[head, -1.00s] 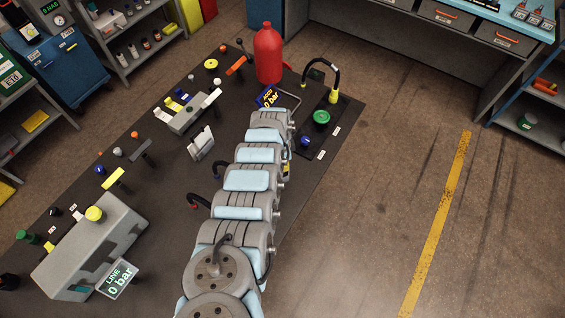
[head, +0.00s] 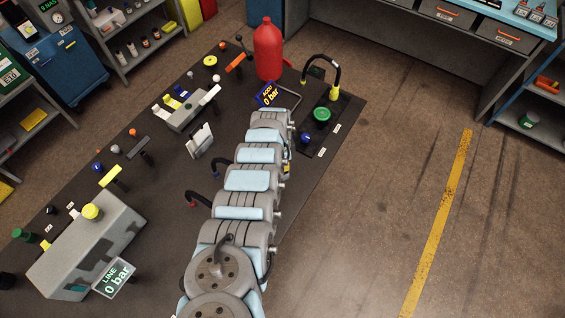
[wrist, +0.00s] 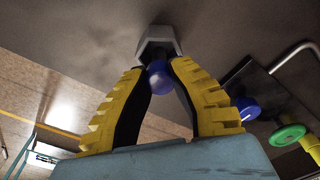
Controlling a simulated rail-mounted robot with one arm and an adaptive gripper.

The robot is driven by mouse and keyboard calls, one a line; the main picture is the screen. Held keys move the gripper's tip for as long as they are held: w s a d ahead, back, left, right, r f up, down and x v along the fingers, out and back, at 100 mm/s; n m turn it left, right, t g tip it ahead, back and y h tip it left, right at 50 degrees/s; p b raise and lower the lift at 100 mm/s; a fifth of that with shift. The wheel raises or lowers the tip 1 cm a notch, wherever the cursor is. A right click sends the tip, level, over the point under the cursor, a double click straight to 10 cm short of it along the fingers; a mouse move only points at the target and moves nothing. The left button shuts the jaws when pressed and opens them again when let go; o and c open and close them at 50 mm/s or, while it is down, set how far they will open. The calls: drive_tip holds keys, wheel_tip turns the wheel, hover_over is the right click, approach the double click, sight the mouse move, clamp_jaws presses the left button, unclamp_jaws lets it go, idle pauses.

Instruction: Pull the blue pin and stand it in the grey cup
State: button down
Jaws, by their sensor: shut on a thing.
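In the wrist view, my gripper (wrist: 160,88) has its two yellow-and-black fingers closed on a blue ball-shaped knob (wrist: 159,78), which I take for the blue pin's head. A grey hexagonal piece (wrist: 157,42) sits right beyond the knob, against the dark surface. I cannot tell whether this is the grey cup or a socket, and the pin's shaft is hidden. In the head view, my arm covers the gripper and the held knob.
A black plate at the right edge of the bench carries a blue cap (head: 304,138), a green knob (head: 321,114) and a black hose (head: 322,62). A red bottle (head: 268,50) stands behind. A grey block (head: 85,255) is at front left. Several small knobs stand at left.

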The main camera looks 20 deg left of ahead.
drive_tip(key=shift+f+b, duration=1.1)
drive_tip(key=shift+f, duration=0.15)
drive_tip(key=c, duration=1)
unclamp_jaws()
drive_tip(key=shift+r, duration=0.1)
drive_tip(key=shift+r, duration=0.1)
drive_tip(key=shift+r, duration=0.65)
drive_tip(key=shift+s+a+r, duration=0.1)
drive_tip(key=shift+a+r, duration=0.05)
drive_tip(key=shift+r, duration=0.65)
wheel_tip(320, 180, up, 2)
drive_tip(key=shift+a, duration=0.1)
drive_tip(key=shift+s+a+r, duration=0.1)
drive_tip(key=shift+s+r, duration=0.05)
drive_tip(key=shift+r, duration=3.3)
